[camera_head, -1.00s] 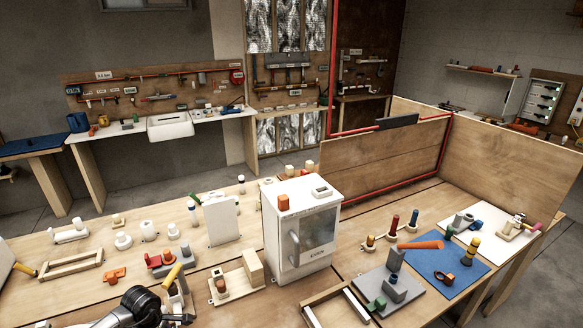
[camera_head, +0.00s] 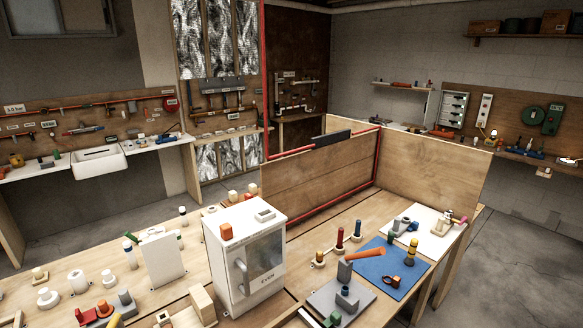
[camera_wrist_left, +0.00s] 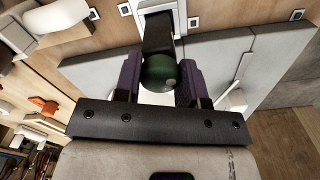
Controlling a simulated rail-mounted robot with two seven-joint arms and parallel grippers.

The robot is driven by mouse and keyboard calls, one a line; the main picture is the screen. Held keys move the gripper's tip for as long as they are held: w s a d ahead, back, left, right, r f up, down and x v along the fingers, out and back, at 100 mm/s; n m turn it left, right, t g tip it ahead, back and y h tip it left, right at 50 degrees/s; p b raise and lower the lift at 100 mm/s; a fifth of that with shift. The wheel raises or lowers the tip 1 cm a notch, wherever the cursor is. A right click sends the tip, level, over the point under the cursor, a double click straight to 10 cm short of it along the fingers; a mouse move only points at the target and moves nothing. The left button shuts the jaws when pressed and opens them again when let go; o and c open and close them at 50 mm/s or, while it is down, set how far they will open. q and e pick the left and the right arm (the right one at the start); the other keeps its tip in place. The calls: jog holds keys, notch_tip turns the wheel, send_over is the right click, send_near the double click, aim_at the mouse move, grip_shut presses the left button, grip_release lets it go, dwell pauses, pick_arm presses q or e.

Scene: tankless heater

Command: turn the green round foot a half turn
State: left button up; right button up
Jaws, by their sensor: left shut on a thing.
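In the left wrist view the green round foot (camera_wrist_left: 161,73) is a dark green ball at the end of a dark post. My left gripper (camera_wrist_left: 160,88) is shut on it, with one purple-padded finger on each side. The foot's far side and its join to the post are partly hidden. In the head view neither gripper shows, and I cannot make out the foot there.
Around the post, the wrist view shows grey panels (camera_wrist_left: 225,65) and a white bracket (camera_wrist_left: 160,5). In the head view a white cabinet (camera_head: 245,262) stands on the wooden bench, with a blue mat (camera_head: 388,268) and several small parts to its right.

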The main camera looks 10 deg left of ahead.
pick_arm(q)
jog(key=n+p, duration=0.1)
jog(key=n, duration=0.4)
jog(key=shift+r+p, duration=0.1)
jog(key=shift+p, duration=0.25)
jog(key=shift+n, duration=1.2)
jog(key=shift+n+p, duration=0.7)
jog(key=shift+n, duration=0.2)
jog(key=n+p, duration=0.2)
jog(key=n, duration=0.2)
jog(key=shift+s+n+p, duration=0.1)
jog(key=shift+n+p, duration=0.25)
jog(key=shift+n, duration=0.85)
jog(key=shift+f+n, duration=0.3)
jog(key=shift+n, duration=0.1)
